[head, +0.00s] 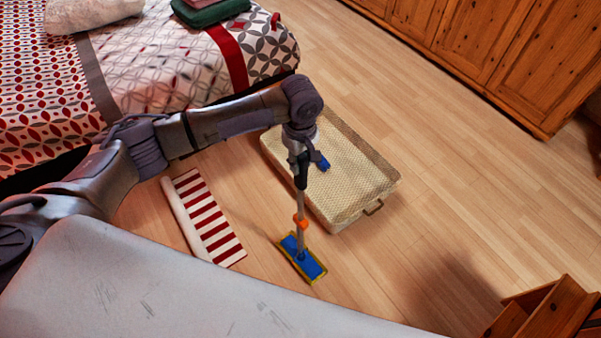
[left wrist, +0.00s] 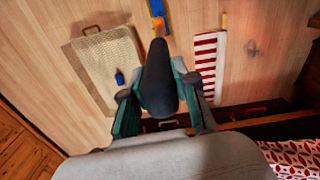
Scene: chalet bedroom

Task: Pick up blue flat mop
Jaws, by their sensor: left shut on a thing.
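The blue flat mop (head: 304,258) has a blue rectangular head with a yellow edge, a grey pole and an orange collar. In the head view it stands upright with its head at or close to the floor, in front of the wicker tray. My left gripper (head: 299,160) is shut on the top of its pole, above the head. In the left wrist view, the dark handle of the mop (left wrist: 158,75) lies between the fingers of my left gripper (left wrist: 160,95), and part of the blue head shows beyond it. My right gripper is not in view.
A shallow wicker tray (head: 355,170) lies on the floor behind the mop, with a small blue object (head: 323,163) in it. A red-and-white striped thing (head: 205,215) lies to the left. A bed (head: 150,60) is at upper left, a wooden cabinet (head: 480,45) at upper right.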

